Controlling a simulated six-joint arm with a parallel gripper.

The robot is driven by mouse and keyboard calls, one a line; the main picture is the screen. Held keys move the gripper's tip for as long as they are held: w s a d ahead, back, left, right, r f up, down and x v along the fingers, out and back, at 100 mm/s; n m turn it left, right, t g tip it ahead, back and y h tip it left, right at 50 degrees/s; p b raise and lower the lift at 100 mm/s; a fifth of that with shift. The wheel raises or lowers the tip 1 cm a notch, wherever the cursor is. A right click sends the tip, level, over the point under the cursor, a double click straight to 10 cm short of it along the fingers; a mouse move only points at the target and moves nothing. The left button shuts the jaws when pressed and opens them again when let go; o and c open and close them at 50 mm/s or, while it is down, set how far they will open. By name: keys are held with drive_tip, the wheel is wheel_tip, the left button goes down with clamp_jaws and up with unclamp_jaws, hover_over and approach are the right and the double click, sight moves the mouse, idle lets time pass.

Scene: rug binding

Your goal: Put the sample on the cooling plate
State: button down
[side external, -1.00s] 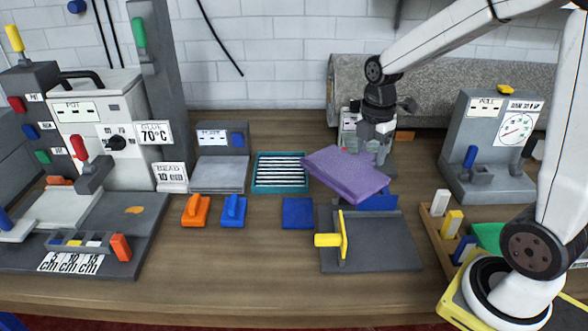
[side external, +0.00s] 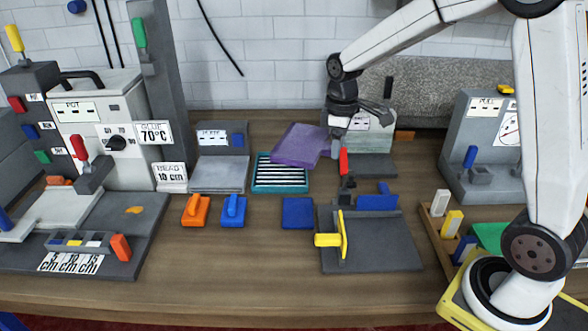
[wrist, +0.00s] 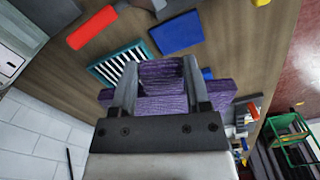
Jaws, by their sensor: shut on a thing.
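The sample is a flat purple piece (side external: 298,146), also in the wrist view (wrist: 163,75). My gripper (side external: 332,146) is shut on its right end in the side view. The sample is in the air and tilted. In the wrist view it lies between the two fingers (wrist: 160,85). The slatted plate with a teal frame (side external: 280,187), which looks like the cooling plate, lies on the table. The sample hides part of its back right corner in the side view. In the wrist view the plate (wrist: 108,70) shows beyond the sample. I cannot tell any contact between them.
An orange block (side external: 196,211) and a blue block (side external: 233,211) stand left of front of the plate. A blue pad (side external: 297,213) lies in front of it. A red-handled device (side external: 344,165) stands right of it. A grey jig with a yellow clamp (side external: 370,250) is at front right.

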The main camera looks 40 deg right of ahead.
drive_tip(key=w+f+m, duration=0.1)
drive_tip(key=f+m, duration=0.1)
drive_tip(key=w+f+m, duration=0.1)
drive_tip(key=m, duration=0.2)
drive_tip(key=shift+w+f, duration=0.2)
drive_tip(key=shift+f, duration=0.2)
drive_tip(key=shift+a, duration=0.15)
drive_tip(key=s+a+f, duration=0.4)
drive_tip(key=a+f, duration=0.1)
drive_tip(key=a, duration=0.1)
drive_tip(key=shift+a, duration=0.4)
drive_tip(key=w+a+r+n, duration=0.2)
drive_tip(key=w+r, duration=0.1)
drive_tip(key=w, duration=0.3)
drive_tip(key=w+a+r+n, duration=0.1)
drive_tip(key=w+r+n, duration=0.1)
drive_tip(key=w, duration=0.4)
drive_tip(key=shift+w+a+r, duration=0.3)
drive_tip(key=shift+a+r, duration=0.05)
drive_tip(key=shift+r, duration=0.3)
